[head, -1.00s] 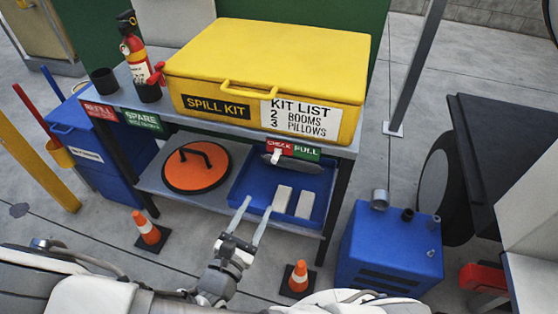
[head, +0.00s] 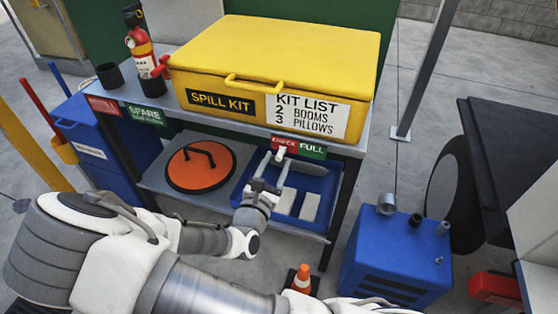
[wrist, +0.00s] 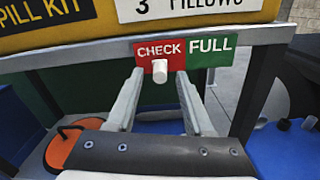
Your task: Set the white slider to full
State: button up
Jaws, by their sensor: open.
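The white slider (wrist: 159,71) is a small white knob on the sign at the shelf's front edge. In the head view the slider (head: 281,152) shows small, below the spill kit. My gripper (wrist: 156,73) is open, with one finger on each side of the slider in the wrist view. In the head view my gripper (head: 272,158) reaches up to the sign from below, and nothing is held.
The yellow spill kit box (head: 270,60) stands on the shelf above the sign. A blue tray (head: 240,190) with white blocks and an orange round lid (head: 200,172) lie on the lower shelf.

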aim_at(280, 154)
jog(key=shift+x, duration=1.25)
grip_shut()
dwell(0.5)
